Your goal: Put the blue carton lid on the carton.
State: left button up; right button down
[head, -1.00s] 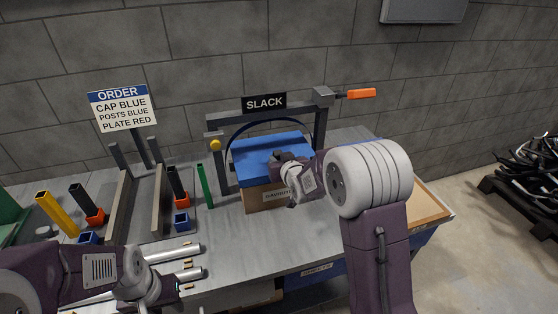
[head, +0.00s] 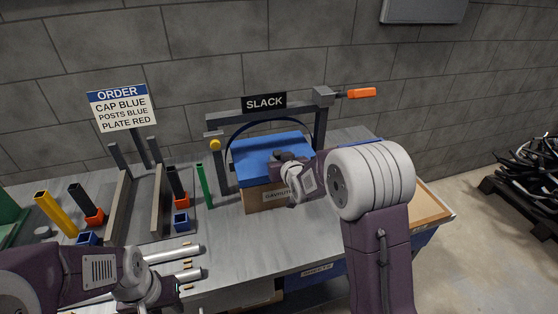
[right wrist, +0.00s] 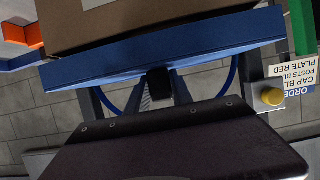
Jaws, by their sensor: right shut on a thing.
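The blue carton lid (head: 258,151) lies over the top of the brown carton (head: 262,198) under the SLACK frame. In the right wrist view the lid (right wrist: 215,42) is a long blue edge against the carton (right wrist: 140,22), slightly slanted. I cannot tell whether it is fully seated. My right gripper (right wrist: 158,84) is shut on the lid's edge. In the head view the right gripper (head: 284,160) is at the lid's front right, its fingertips partly hidden by the wrist. My left gripper (head: 150,290) is low at the left, away from the carton; its jaws are unclear.
The grey SLACK frame (head: 226,170) arches over the carton, with an orange handle (head: 361,92) at its right. A green post (head: 204,186) stands close left of the carton. Silver rods (head: 182,252) lie at the front. The bench between rods and carton is mostly clear.

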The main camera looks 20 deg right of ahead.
jog(key=shift+f+b, duration=1.95)
jog(key=shift+f, duration=0.1)
jog(key=c, duration=1.1)
grip_release()
jog(key=shift+o, duration=0.2)
jog(key=v, duration=0.9)
notch_tip(320, 180, up, 6)
jog(key=s+p, duration=0.2)
jog(key=p, duration=0.5)
jog(key=s+f+g+p, duration=0.1)
jog(key=s+f+g, duration=0.5)
jog(key=s, duration=0.5)
jog(key=s+f+g+p, duration=0.1)
jog(key=s+f+g, duration=0.5)
jog(key=s, duration=0.5)
jog(key=shift+m, duration=0.3)
